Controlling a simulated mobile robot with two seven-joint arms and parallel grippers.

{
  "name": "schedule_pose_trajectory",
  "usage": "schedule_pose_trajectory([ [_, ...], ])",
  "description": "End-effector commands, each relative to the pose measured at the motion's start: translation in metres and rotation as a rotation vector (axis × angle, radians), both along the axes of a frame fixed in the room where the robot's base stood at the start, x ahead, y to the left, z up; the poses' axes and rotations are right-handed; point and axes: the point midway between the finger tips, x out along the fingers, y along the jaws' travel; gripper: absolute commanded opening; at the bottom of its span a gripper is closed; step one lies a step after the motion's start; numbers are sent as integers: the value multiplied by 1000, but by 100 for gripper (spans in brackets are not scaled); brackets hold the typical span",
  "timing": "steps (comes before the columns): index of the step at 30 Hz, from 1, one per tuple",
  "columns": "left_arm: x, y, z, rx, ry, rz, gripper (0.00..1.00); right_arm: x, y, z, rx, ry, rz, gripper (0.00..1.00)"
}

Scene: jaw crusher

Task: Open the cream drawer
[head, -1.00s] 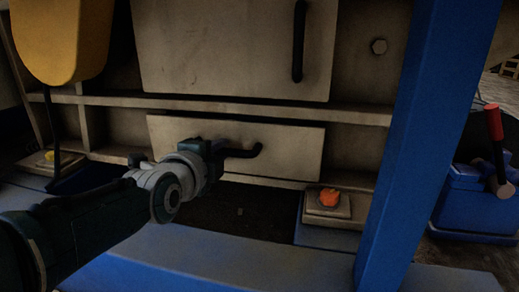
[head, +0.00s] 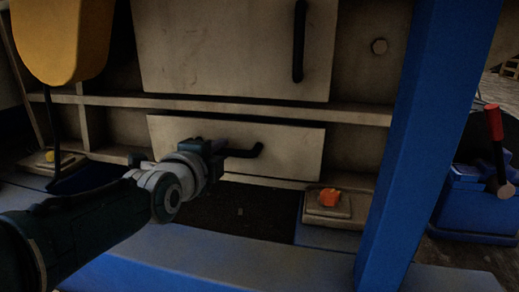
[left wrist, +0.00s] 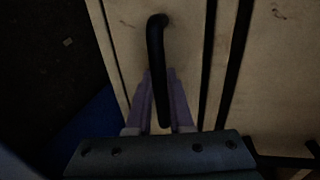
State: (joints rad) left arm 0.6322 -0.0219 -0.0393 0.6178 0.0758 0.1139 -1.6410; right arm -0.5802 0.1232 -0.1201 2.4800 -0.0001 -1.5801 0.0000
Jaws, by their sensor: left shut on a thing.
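The cream drawer (head: 295,148) is a low, wide panel in the machine's cream face, below a ledge. It carries a black bar handle (head: 245,153) that lies level across its middle. My left gripper (head: 222,154) is shut on the left part of this handle. The left wrist view shows the handle (left wrist: 156,50) running between the two purple fingers of my left gripper (left wrist: 160,90), with the drawer front (left wrist: 188,40) behind it. The drawer looks about flush with the face around it; I cannot tell a small gap. My right gripper is not in view.
A larger cream panel (head: 230,50) with an upright black handle (head: 299,40) is above the drawer. A blue post (head: 415,130) stands to the right. A blue beam (head: 220,262) runs along the front. An orange-topped cream block (head: 329,203) sits below the drawer's right end.

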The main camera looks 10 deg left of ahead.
Motion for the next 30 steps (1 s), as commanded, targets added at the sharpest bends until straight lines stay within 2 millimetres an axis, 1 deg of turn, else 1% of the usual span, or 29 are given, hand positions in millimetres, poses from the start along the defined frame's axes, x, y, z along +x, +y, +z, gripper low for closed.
schedule_pose_trajectory([
  [5, -2, 0, 2, 0, -1, 0, 0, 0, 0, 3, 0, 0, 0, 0],
  [8, -9, 0, 4, 0, 1, 0, 0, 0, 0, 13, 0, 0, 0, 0],
  [11, -23, 1, 7, -1, 2, 1, 0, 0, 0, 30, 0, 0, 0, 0],
  [14, -44, 2, 10, -1, 4, 1, 0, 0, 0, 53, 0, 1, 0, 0],
  [17, -72, 2, 12, -1, 6, 1, 0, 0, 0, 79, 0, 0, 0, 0],
  [18, -85, 3, 12, -1, 7, 1, 0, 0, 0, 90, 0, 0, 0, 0],
  [20, -106, 4, 12, 0, 8, 2, 0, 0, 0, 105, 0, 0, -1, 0],
  [21, -120, 4, 12, 0, 6, 2, 0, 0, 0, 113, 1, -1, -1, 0],
  [23, -141, 5, 10, -1, 6, 1, 0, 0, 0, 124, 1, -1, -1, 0],
  [24, -155, 5, 9, -1, 6, 2, 0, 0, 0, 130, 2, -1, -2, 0],
  [30, -218, 7, 5, -2, 2, 1, 0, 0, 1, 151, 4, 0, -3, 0],
])
